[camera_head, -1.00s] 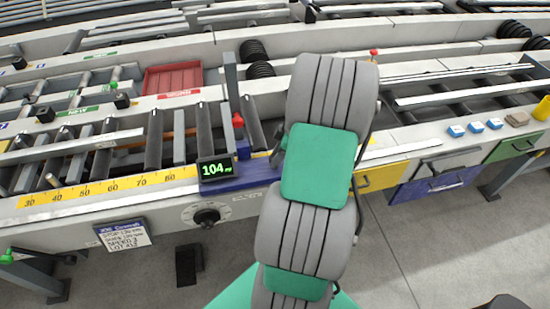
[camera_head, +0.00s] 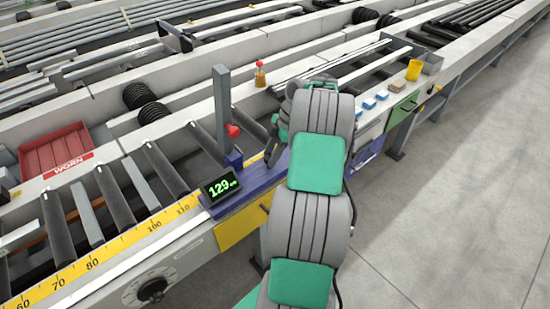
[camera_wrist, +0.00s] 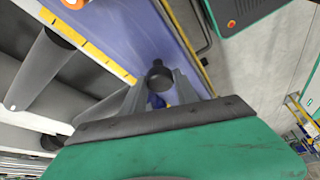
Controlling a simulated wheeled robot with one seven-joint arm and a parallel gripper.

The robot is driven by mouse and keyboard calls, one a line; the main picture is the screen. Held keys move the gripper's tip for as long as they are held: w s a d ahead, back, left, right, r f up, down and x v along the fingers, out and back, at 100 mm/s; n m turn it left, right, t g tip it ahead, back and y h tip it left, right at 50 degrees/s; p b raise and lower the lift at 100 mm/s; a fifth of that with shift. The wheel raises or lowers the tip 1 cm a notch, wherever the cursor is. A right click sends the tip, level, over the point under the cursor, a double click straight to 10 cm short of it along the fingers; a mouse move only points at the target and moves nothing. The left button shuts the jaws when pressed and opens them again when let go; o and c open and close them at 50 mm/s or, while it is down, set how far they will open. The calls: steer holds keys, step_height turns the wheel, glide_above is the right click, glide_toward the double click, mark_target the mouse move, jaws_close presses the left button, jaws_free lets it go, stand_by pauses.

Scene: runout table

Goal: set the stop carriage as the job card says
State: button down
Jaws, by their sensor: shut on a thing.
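The stop carriage (camera_head: 265,178) is a blue base with an upright grey post and a red knob (camera_head: 233,131). It sits on the front rail at the right end of the yellow scale (camera_head: 137,235), just past the 110 mark. Its display (camera_head: 221,188) reads 129 in green digits; the unit is too small to read. In the wrist view my gripper (camera_wrist: 158,88) is shut on a dark round-topped handle (camera_wrist: 158,76) beside the blue carriage base (camera_wrist: 140,30). In the head view my arm hides most of the gripper. The job card is out of view.
A red tray (camera_head: 55,150) labelled WORN lies at the left. A black dial (camera_head: 150,290) is on the front panel below the scale. Open floor (camera_head: 450,200) lies at the right.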

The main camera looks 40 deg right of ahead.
steer(key=shift+d, duration=0.25)
steer(key=c, duration=0.9)
jaws_free()
steer(key=shift+c, duration=0.2)
steer(key=p+v, duration=0.2)
steer(key=v, duration=0.5)
steer(key=shift+d+r, duration=0.2)
steer(key=shift+r, duration=0.15)
steer(key=shift+s, duration=0.1)
